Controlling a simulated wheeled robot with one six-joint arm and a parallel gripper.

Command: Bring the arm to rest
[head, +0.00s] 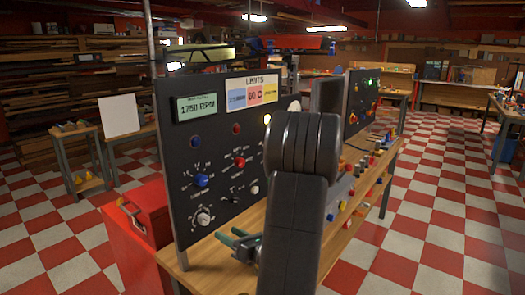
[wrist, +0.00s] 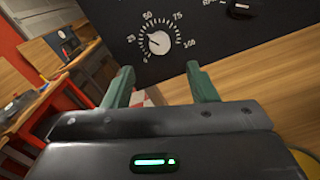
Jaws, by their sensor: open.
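My gripper (head: 232,237) is open and empty, with green fingers, low in front of a dark control panel (head: 215,150). In the wrist view my gripper (wrist: 160,72) has its two fingers spread apart, with nothing between them. A knob (wrist: 158,42) with a scale marked 25 to 100 shows on the panel just beyond the fingertips. The fingers look apart from the knob. My arm rises in the middle of the head view and hides part of the panel and bench.
The panel stands on a wooden bench (head: 190,272) and carries a display (head: 196,107) reading 1750 RPM and several knobs. A red cabinet (head: 140,225) stands to the left. A second panel (head: 362,100) stands behind my arm. The checkered floor (head: 455,220) is clear at right.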

